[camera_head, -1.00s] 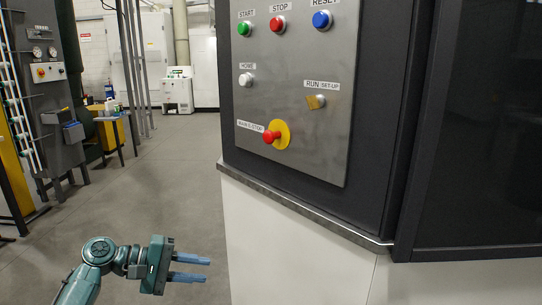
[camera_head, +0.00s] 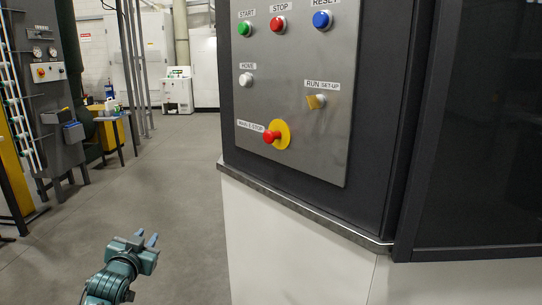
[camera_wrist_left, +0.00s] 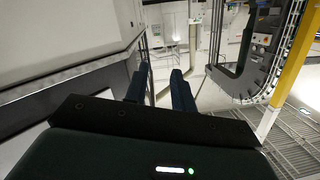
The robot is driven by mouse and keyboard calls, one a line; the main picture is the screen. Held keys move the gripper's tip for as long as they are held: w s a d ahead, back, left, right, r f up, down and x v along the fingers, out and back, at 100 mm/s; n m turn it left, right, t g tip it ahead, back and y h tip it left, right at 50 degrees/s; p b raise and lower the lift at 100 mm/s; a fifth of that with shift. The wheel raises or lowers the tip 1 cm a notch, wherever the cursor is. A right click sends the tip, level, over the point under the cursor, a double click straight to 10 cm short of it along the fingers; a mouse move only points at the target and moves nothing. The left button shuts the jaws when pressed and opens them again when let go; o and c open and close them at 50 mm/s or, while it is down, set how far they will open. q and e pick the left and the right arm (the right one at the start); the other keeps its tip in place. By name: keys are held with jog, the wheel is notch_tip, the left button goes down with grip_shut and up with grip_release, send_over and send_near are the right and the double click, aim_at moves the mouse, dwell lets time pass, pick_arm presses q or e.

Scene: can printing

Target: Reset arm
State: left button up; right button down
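My left gripper (camera_head: 147,239) is low in the head view, to the left of the white machine base and apart from it. Its two blue fingers stand apart with nothing between them. In the left wrist view the two dark fingers (camera_wrist_left: 160,84) also show apart and empty. The control panel (camera_head: 300,125) on the machine carries green, red, blue and white buttons, a run/set-up switch and a red main stop (camera_head: 271,136) on a yellow disc. My right gripper is not in either view.
The machine's white base (camera_head: 290,245) and its metal ledge (camera_head: 300,213) stand to the right of my left arm. A grey cabinet with gauges (camera_head: 50,100) and yellow parts stand at the far left. The grey floor (camera_head: 170,180) between is clear.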

pick_arm(q)
jog(key=s+d+f+g+h, duration=0.25)
jog(key=s+d+f, duration=0.65)
jog(key=s+f, duration=0.5)
jog(key=s+d+f+g, duration=0.1)
jog(key=s+d+f, duration=0.1)
jog(key=s, duration=0.5)
jog(key=s+d+f+g+h, duration=0.1)
jog(key=s+d+f, duration=0.1)
jog(key=s+d, duration=0.2)
jog(key=s+d+f+g, duration=0.1)
jog(key=s+d+f, duration=0.1)
jog(key=s, duration=0.9)
jog(key=shift+d+h, duration=0.35)
jog(key=shift+d, duration=0.15)
jog(key=shift+s, duration=0.1)
